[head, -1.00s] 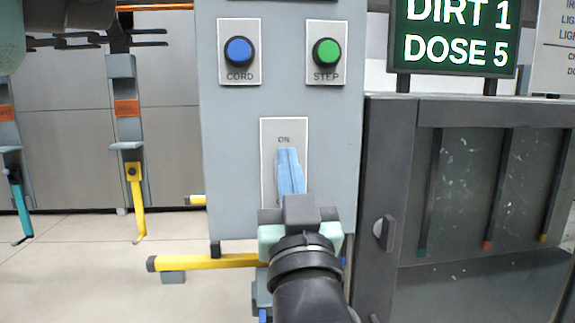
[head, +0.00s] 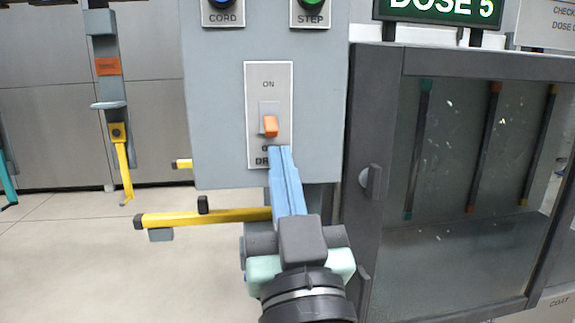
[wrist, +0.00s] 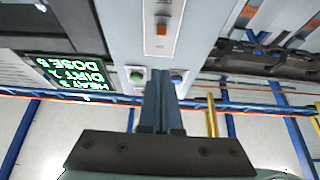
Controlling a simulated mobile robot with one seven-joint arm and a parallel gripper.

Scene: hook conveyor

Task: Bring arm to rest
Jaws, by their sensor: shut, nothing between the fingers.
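My gripper (head: 284,152) is in the lower middle of the head view, in front of the grey control panel (head: 222,130). Its blue fingers are shut together and hold nothing. The fingertips are just below the orange toggle switch (head: 270,126), on the plate marked ON at its top; they cover part of the lower lettering. I cannot tell whether they touch the panel. In the wrist view the shut fingers (wrist: 160,75) point at the panel, with the orange switch (wrist: 161,28) beyond their tips.
A blue CORD button (head: 222,4) and a green STEP button (head: 311,4) sit higher on the panel. A yellow bar (head: 200,217) juts left below it. A dark glazed cabinet (head: 370,120) stands close on the right. Hooks hang at left, including a yellow one (head: 123,160).

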